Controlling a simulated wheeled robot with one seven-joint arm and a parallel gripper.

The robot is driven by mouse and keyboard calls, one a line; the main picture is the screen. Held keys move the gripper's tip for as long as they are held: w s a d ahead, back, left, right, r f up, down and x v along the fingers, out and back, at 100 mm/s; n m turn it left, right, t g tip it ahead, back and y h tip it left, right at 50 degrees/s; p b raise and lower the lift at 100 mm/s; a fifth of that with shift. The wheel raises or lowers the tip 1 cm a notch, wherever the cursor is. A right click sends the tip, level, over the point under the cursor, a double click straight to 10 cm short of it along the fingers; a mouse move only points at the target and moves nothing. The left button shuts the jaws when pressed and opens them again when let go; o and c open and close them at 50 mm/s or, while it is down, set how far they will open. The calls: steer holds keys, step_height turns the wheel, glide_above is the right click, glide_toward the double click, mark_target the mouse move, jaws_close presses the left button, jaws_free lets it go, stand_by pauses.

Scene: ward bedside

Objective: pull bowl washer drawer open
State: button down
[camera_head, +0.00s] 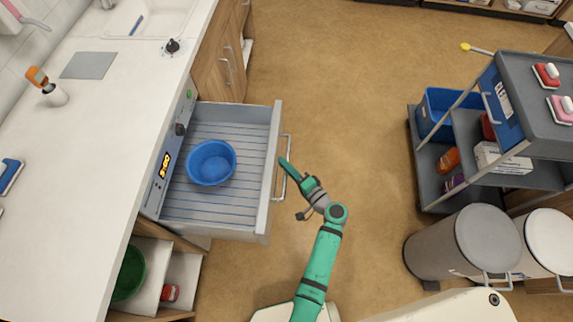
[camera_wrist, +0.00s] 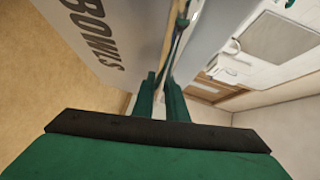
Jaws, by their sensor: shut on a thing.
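The bowl washer drawer (camera_head: 262,225) stands pulled out from under the counter in the head view, with its slatted floor showing. A blue bowl (camera_head: 211,162) sits inside it. The drawer's bar handle (camera_head: 287,168) is on its front, facing the aisle. My gripper (camera_head: 284,164) is at the handle and shut on it. In the wrist view, the fingers (camera_wrist: 160,95) close around a thin bar beside the drawer front (camera_wrist: 95,50), which reads "BOWLS". The exact contact is partly hidden by the fingers.
A lit control panel (camera_head: 168,160) is behind the drawer. An open shelf with a green bowl (camera_head: 130,273) is below left. A grey cart (camera_head: 440,170) and bins (camera_head: 465,245) stand at the right. The brown floor between is clear.

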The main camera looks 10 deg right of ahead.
steer(key=shift+a, duration=0.1)
steer(key=c, duration=2)
jaws_free()
steer(key=shift+c, duration=0.2)
steer(key=v, duration=1.1)
steer(key=shift+a+f, duration=0.1)
